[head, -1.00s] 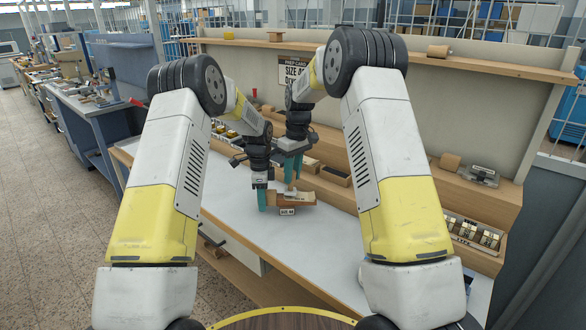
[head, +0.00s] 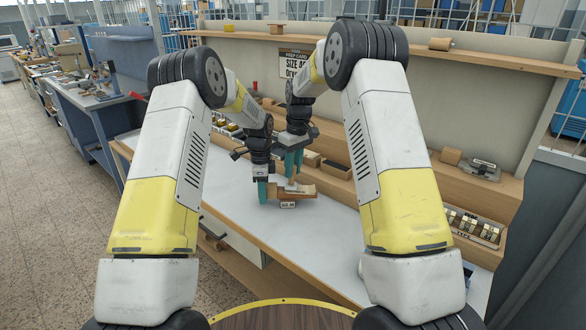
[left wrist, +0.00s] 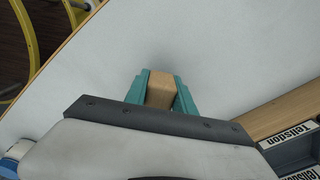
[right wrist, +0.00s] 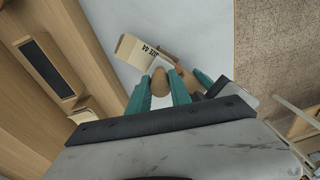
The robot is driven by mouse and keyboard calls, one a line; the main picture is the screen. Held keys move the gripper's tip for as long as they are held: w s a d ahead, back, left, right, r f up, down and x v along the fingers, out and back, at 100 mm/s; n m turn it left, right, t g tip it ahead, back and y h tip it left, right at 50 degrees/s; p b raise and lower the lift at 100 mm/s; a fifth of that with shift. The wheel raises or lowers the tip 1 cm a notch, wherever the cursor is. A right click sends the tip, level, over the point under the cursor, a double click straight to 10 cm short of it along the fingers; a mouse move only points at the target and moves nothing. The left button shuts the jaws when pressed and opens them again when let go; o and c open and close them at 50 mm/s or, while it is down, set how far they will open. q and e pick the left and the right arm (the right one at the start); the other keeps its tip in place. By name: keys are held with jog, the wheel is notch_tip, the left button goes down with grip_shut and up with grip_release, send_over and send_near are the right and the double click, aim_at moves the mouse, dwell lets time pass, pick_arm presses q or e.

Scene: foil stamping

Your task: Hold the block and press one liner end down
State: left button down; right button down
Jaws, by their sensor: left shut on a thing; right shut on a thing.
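A tan wooden block (head: 306,196) lies on the pale bench top with a small "SIZE 44" label (head: 288,205) at its front. My left gripper (head: 267,190) is at the block's left end; in the left wrist view its teal fingers are shut on the wooden end (left wrist: 160,91). My right gripper (head: 293,163) is just above the block, shut on a round-topped wooden tool (right wrist: 161,83). Under the tool, the right wrist view shows a cream piece marked "SIZE 44" (right wrist: 134,47) and brown wood. The tool's contact with the block and the liner's ends cannot be made out.
Wooden trays and boxes (head: 337,168) line the bench behind the grippers. A rack of small metal pieces (head: 472,226) stands at the right. A prep card (head: 296,62) hangs on the back panel. The bench top (head: 310,240) in front of the block is clear.

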jog(key=shift+f, duration=0.45)
dwell(1.1)
jog(key=shift+d+r, duration=0.15)
jog(key=shift+r, duration=1.4)
jog(key=shift+d+r, duration=0.1)
jog(key=shift+r, duration=1.45)
pick_arm(q)
jog(key=c, duration=1)
grip_release()
jog(key=shift+o, duration=0.2)
